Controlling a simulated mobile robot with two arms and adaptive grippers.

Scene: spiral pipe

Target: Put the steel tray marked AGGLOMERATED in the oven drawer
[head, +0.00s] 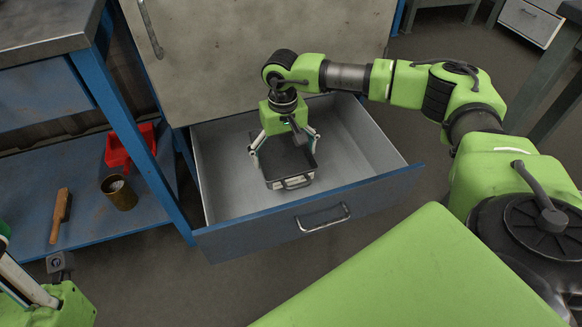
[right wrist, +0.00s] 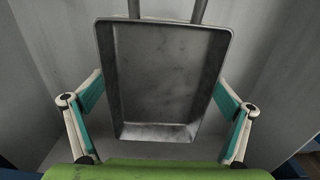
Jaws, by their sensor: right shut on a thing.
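The oven drawer (head: 360,150) is pulled open, a grey box with a blue front and a bar handle. A small steel tray (head: 290,181) with a dark inside is within the drawer, near its middle. No marking on it is legible. My right gripper (head: 283,152) reaches down into the drawer, shut on the tray with a finger at each side. In the right wrist view the tray (right wrist: 160,85) is empty, between both fingers. I cannot tell whether it touches the drawer floor. My left gripper (head: 25,285) is partly in view at the lower left; its fingertips are cut off.
A blue workbench (head: 60,90) stands at the left, its leg close beside the drawer. Its lower shelf bears a red bin (head: 118,158), a brass-coloured cup (head: 122,199) and a wooden brush (head: 60,218). A large pale cabinet front (head: 250,50) rises behind the drawer.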

